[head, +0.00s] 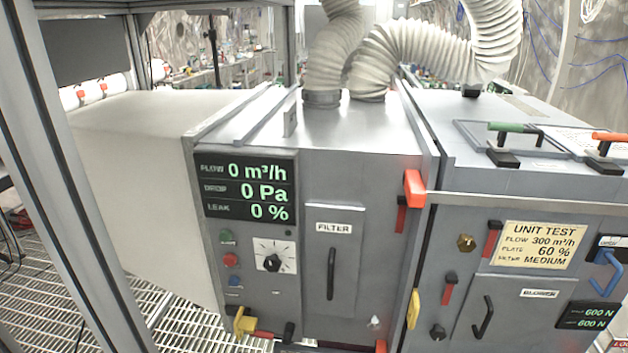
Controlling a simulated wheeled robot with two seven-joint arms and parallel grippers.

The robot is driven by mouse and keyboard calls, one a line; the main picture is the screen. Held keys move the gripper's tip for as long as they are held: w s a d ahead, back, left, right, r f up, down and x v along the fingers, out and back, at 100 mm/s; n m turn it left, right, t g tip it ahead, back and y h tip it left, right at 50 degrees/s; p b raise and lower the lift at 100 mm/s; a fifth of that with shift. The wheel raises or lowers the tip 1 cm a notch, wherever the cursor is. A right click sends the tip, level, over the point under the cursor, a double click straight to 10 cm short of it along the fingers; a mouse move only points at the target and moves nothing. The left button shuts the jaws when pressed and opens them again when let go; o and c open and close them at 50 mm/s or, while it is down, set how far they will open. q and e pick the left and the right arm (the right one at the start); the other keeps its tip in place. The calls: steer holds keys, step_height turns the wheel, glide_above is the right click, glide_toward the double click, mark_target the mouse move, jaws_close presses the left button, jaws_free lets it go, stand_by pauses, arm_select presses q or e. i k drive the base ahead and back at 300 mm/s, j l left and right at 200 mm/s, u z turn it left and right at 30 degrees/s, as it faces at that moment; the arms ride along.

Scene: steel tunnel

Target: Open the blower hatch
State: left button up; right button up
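The blower hatch (510,312) is a grey panel labelled BLOWER on the right-hand grey cabinet. It looks shut, flush with the cabinet front. Its black bar handle (483,317) is on the left part of the panel. A red lever with a black end (448,291) is left of the hatch, and another red lever (492,239) is above it. A black knob (438,332) sits at the hatch's lower left. The lower edge of the hatch is cut off by the picture. Neither of my grippers shows.
The filter door (333,262) with its black handle is on the middle cabinet. A display (248,188) reads zero flow, drop and leak. A metal rail (530,201) crosses above the hatch. A yellow handle (413,309) is left of it, a blue handle (607,273) right.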

mark_target(509, 309)
steer(key=z, duration=1.45)
